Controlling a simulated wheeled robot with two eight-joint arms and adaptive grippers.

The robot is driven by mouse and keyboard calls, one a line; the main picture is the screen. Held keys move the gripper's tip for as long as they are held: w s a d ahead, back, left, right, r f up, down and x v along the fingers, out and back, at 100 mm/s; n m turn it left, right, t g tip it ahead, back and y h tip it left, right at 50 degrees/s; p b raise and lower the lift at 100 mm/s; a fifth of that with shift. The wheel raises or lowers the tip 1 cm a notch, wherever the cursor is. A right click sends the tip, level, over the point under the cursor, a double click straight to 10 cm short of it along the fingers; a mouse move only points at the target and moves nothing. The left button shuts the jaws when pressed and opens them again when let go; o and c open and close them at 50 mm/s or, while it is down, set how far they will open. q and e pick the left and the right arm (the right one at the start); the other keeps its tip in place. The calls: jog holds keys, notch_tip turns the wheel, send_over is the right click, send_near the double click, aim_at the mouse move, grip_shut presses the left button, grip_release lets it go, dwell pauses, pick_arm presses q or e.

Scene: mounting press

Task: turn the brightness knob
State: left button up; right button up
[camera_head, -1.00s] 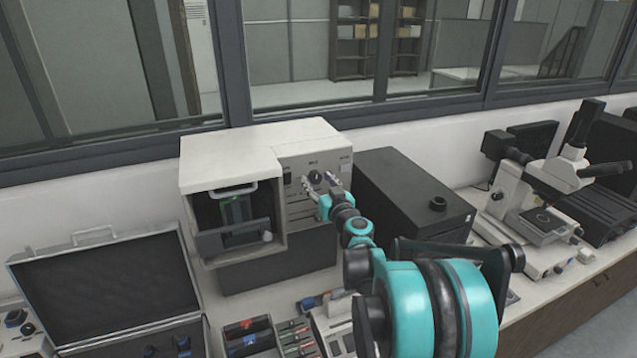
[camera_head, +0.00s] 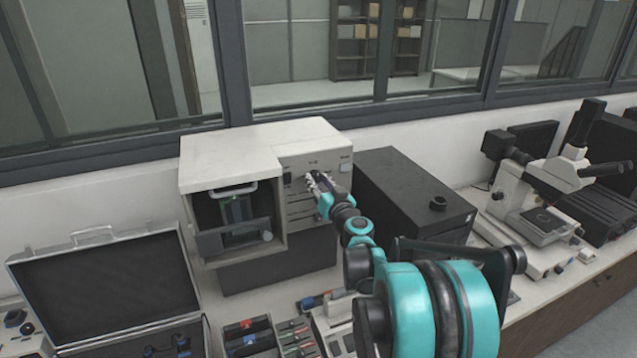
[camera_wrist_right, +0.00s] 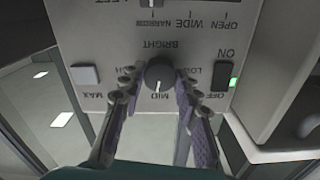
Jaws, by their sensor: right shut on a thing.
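The brightness knob (camera_wrist_right: 159,74) is a round dark knob on the grey panel (camera_wrist_right: 100,35). It is labelled BRIGHT, with LOW, MID and HIGH marks, upside down in the right wrist view. Its pale pointer line is at MID. My right gripper (camera_head: 315,182) is at the panel of the white-topped press (camera_head: 255,146). In the right wrist view its fingers (camera_wrist_right: 157,80) are shut on the knob, one on each side. In the head view the gripper hides the knob. My left gripper is not in view.
An ON switch (camera_wrist_right: 220,78) with a green light and a MAX button (camera_wrist_right: 84,74) flank the knob. A black box (camera_head: 405,190) stands right of the press, with a microscope (camera_head: 540,200) beyond. An open case (camera_head: 110,285) lies at left.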

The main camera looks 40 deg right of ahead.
jog(key=m, duration=0.7)
jog(key=shift+b, duration=0.35)
jog(key=m, duration=0.6)
jog(key=shift+m, duration=0.3)
jog(key=o, duration=1.2)
jog(key=shift+c, duration=0.2)
jog(key=shift+s, duration=0.15)
jog(key=v, duration=1.2)
